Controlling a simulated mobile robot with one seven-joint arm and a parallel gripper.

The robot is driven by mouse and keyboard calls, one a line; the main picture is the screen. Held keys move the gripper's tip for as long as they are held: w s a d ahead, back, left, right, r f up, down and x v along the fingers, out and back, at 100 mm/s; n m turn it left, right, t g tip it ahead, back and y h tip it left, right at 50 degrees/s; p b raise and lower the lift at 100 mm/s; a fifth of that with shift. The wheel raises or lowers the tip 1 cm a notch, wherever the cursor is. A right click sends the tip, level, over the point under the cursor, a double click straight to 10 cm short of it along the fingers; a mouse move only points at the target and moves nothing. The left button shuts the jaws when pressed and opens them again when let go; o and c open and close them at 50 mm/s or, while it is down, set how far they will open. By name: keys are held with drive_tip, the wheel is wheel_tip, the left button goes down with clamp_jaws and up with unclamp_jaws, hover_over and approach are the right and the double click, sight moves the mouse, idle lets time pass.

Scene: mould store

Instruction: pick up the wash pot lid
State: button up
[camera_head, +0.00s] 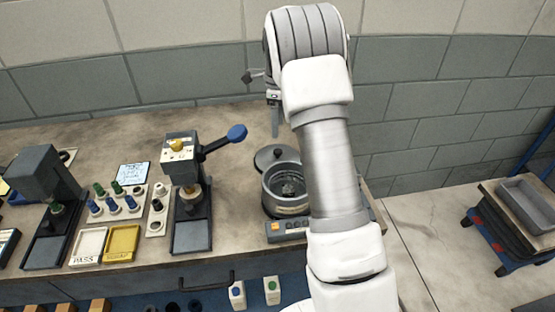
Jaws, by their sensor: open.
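The wash pot lid (277,156) is a dark round disc with a small knob. It sits at the back of the wash pot (285,190), a grey metal pot with a dark inside on the workbench. I cannot tell whether the lid leans on the pot or lies behind it. My gripper (275,120) hangs above and behind the lid, apart from it, its fingers pointing down. It is open, with nothing seen in it. My arm covers the space to the right of the pot.
A press with a blue-knobbed lever (236,133) stands left of the pot. Farther left are a rack of coloured pegs (115,203), a white PASS tray (88,245), a yellow tray (122,243) and another press (48,180). A cart with a grey bin (527,203) stands right.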

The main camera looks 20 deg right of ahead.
sight(278, 151)
drive_tip(key=f, duration=0.9)
drive_tip(key=shift+s+f, duration=0.15)
drive_tip(key=shift+s, duration=0.05)
clamp_jaws()
